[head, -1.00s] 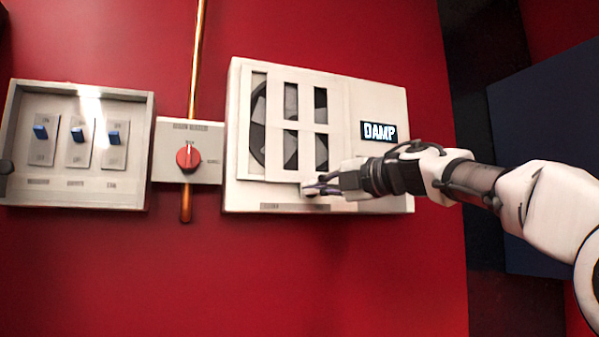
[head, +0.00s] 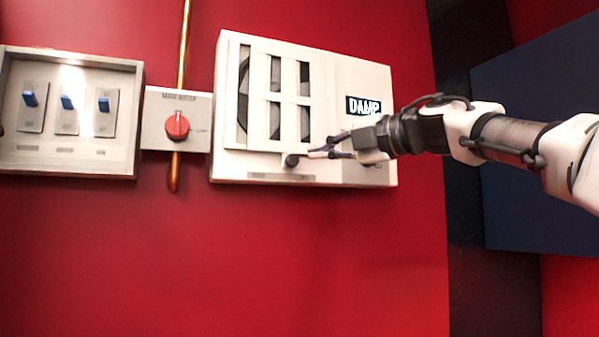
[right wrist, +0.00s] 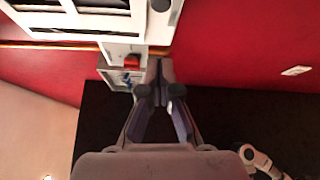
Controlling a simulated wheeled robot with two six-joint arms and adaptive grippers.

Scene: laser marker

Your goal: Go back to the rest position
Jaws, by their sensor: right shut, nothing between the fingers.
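My right gripper (head: 318,154) comes in from the right in the head view, in front of the lower part of the white vent box (head: 345,83). Its fingers are shut and empty. A small dark knob (head: 291,160) sits on the box's lower edge just left of the fingertips, and they look slightly apart from it. The box's display (head: 364,106) reads "DAMP", partly blurred. In the right wrist view the closed fingers (right wrist: 160,88) point up the picture, below the vent box (right wrist: 80,22). My left gripper is not identifiable in either view.
Left of the box are a red rotary knob (head: 177,126) on a grey plate, a copper pipe (head: 184,45), and a switch box (head: 68,160) with three blue toggles. The red wall (head: 300,260) below is clear. A dark blue panel (head: 530,140) stands behind my right arm.

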